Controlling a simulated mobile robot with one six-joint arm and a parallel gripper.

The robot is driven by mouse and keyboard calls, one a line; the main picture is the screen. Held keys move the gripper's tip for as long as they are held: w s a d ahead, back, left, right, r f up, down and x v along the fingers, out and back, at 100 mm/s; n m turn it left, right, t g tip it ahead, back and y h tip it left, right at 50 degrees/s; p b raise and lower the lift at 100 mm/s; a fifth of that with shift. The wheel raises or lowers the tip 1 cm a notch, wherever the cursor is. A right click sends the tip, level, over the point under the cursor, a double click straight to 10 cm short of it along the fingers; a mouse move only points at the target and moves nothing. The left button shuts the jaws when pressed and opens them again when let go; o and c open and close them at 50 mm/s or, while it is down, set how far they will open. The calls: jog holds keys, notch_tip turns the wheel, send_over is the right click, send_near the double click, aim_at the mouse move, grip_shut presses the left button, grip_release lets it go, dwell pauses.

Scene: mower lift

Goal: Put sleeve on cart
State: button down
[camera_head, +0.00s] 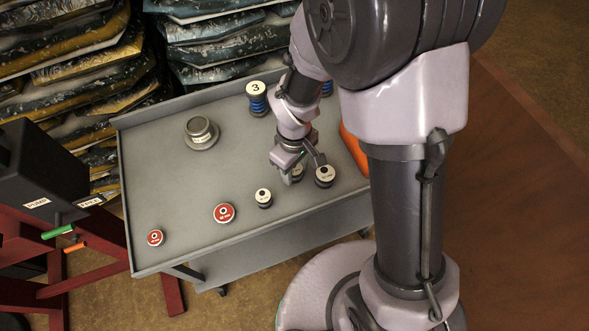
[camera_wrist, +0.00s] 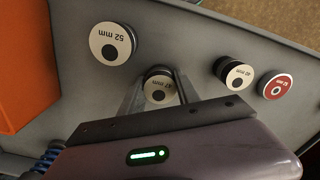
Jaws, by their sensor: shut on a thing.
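My gripper (camera_head: 298,172) is over the grey cart (camera_head: 175,180) top. In the wrist view its fingers close around a dark sleeve with a pale top (camera_wrist: 160,90), whose label seems to read 47 mm. The head view shows only part of this held sleeve (camera_head: 298,171) behind the fingers. I cannot tell whether it touches the cart. A larger 52 mm sleeve (camera_head: 325,176) stands just right of it and also shows in the wrist view (camera_wrist: 110,44). A smaller pale-topped sleeve (camera_head: 263,197) stands to the left, seen in the wrist view (camera_wrist: 234,73) too.
Red-topped pieces (camera_head: 224,213) (camera_head: 155,237) stand near the cart's front edge. A round metal piece (camera_head: 201,132) and a blue spring piece marked 3 (camera_head: 257,98) stand farther back. An orange object (camera_head: 354,150) is at the right. A dark box (camera_head: 45,170) on a red stand is left.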

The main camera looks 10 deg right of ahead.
jog(key=shift+f, duration=0.25)
jog(key=c, duration=0.9)
grip_release()
jog(key=shift+r, duration=0.1)
jog(key=shift+r, duration=0.1)
